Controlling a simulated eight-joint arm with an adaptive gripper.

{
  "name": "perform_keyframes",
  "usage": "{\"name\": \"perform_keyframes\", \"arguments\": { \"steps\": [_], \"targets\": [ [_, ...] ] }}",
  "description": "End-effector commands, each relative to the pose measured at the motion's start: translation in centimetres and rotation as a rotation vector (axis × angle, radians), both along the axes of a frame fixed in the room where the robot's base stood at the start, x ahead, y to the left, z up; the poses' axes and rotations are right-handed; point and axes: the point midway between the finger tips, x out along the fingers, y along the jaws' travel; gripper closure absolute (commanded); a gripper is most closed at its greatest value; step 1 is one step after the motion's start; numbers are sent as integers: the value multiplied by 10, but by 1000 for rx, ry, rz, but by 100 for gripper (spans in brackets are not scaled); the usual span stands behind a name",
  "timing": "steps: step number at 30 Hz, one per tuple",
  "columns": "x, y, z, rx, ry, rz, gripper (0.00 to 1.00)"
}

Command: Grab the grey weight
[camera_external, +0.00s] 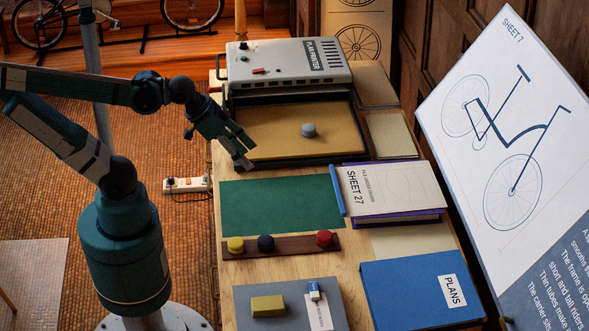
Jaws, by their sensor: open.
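The grey weight (309,130) is a small rounded grey knob-like piece. It sits on the tan bed of the plan printer (270,112), right of the bed's middle. My gripper (245,163) is open and empty, with its fingers pointing down near the left front corner of the printer bed. It is to the left of the weight in the picture and apart from it. Whether the fingertips touch the printer's edge cannot be told.
The printer's raised grey housing (288,65) stands behind the bed. In front lie a green mat (280,205), a SHEET 27 book stack (390,188) and a wooden strip with yellow, black and red knobs (283,247). A tilted drawing board (500,130) stands at the right.

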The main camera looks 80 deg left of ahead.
Motion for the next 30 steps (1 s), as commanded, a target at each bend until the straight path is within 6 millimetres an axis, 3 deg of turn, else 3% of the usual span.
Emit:
{"name": "perform_keyframes", "arguments": {
  "steps": [16, 30],
  "targets": [
    [5, 3, 4, -8, 9, 20, 52],
    [46, 33, 30, -82, 85, 194, 52]
  ]
}}
